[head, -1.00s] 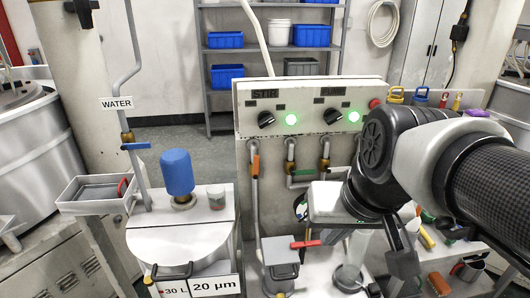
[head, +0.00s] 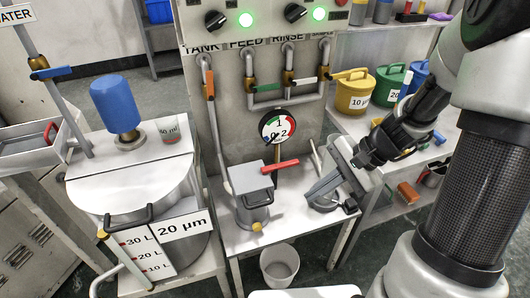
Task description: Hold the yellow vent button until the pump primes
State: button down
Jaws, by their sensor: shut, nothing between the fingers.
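The yellow vent button (head: 257,227) is a small round knob low on the front of the grey pump (head: 252,200). My gripper (head: 318,193) is over the bench to the right of the pump, pointing down and left. It is shut and empty, clear of the button by a gap. Nothing covers the button.
A white bench (head: 233,238) carries the pump. Lidded pots, including a yellow one (head: 355,95), stand on the right shelf. A bucket (head: 279,265) is on the floor in front.

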notch_tip(320, 180, down, 22)
jog(key=w+d+m+t+y+b, duration=0.1)
jog(key=w+m+t+y+b, duration=0.1)
jog(key=m+b, duration=0.4)
jog(key=m+t+y, duration=0.1)
jog(key=m+y, duration=0.1)
jog(key=m, duration=0.3)
jog(key=shift+d+r+t, duration=0.15)
jog(key=shift+r+t, duration=0.05)
jog(key=shift+t, duration=0.2)
jog(key=b, duration=0.4)
send_near(257, 227)
jog(key=a+f, duration=0.1)
jog(key=f, duration=0.1)
jog(key=w+a+f, duration=0.1)
jog(key=f, duration=0.1)
jog(key=shift+a, duration=0.3)
jog(key=shift+w+a+f, duration=0.2)
jog(key=shift+w+a, duration=0.05)
jog(key=shift+a, duration=0.2)
